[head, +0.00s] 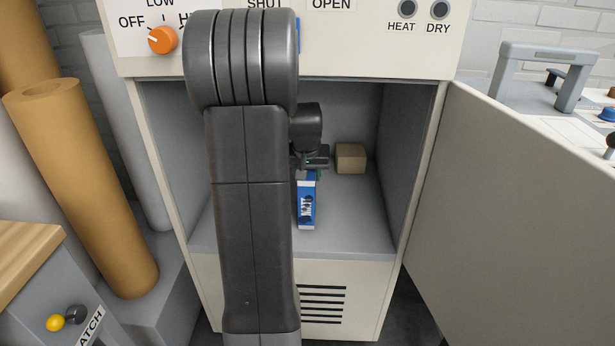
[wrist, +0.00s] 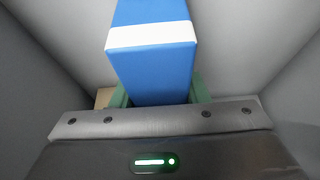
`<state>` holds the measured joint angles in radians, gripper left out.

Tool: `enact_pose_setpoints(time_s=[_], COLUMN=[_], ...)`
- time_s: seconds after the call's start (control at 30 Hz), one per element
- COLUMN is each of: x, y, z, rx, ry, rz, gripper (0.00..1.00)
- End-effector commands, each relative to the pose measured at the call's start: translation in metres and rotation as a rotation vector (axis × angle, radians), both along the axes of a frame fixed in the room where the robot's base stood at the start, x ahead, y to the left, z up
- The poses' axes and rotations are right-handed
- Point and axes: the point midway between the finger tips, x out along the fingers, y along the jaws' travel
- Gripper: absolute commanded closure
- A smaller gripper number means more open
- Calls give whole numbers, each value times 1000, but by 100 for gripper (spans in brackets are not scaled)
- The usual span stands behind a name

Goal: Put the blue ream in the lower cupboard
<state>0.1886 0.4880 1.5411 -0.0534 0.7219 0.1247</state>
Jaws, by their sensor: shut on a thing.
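The blue ream (head: 306,205) has a white band and dark lettering. It is inside the open lower cupboard (head: 340,225), near the front of its floor. In the wrist view the ream (wrist: 150,65) stretches away between the green fingers of my gripper (wrist: 160,92). Whether the ream touches the cupboard floor I cannot tell. My arm hides the left part of the cupboard.
A small tan box (head: 350,158) sits at the back of the cupboard. The cupboard door (head: 510,210) stands open to the right. Tall brown rolls (head: 85,180) stand at the left. The cupboard floor right of the ream is clear.

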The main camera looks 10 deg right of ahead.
Motion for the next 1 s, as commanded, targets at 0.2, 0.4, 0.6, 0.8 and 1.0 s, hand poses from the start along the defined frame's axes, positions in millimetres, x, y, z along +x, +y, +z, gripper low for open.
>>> enact_pose_setpoints(time_s=[0.2,0.4,0.6,0.8,1.0], x=[1,0,0,-1,-14], y=[0,0,0,0,4], z=[2,-2,-1,5,36], rx=[-1,0,0,0,-1], ry=[-4,0,0,-1,-2], rz=[1,0,0,0,0], gripper=[100,42,37,37,37])
